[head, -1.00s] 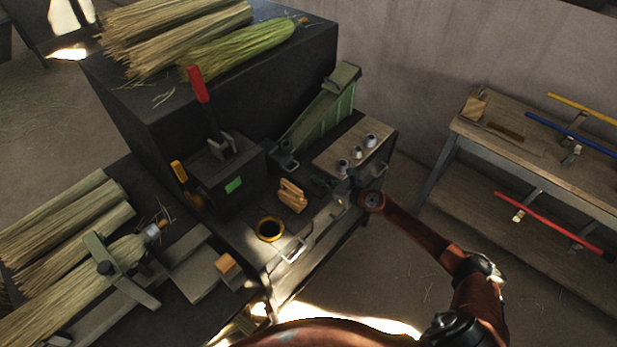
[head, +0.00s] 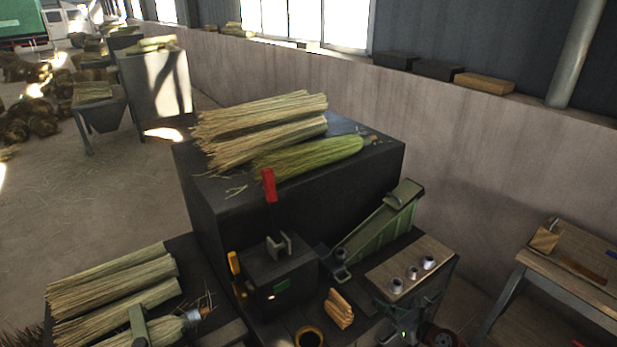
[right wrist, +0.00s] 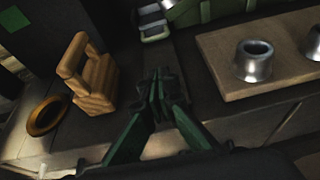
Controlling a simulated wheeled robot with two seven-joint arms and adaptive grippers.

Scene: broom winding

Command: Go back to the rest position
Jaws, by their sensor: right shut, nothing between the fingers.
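My right gripper (head: 378,303) is at the lower right in the head view, partly cut off by the bottom edge. In the right wrist view its green fingers (right wrist: 160,92) are together with nothing between them. They are over the dark bench top, between a wooden block with a handle (right wrist: 92,75) and a wooden board (right wrist: 262,60) with metal cups. I cannot tell how high above the bench they are. My left gripper is in neither view.
The board (head: 385,284), the wooden block (head: 340,308) and a brass ring (head: 309,337) are close to my right gripper. A red-handled black machine (head: 278,277) and a green sloped fixture (head: 380,228) stand behind. Straw bundles (head: 262,128) lie on the black box.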

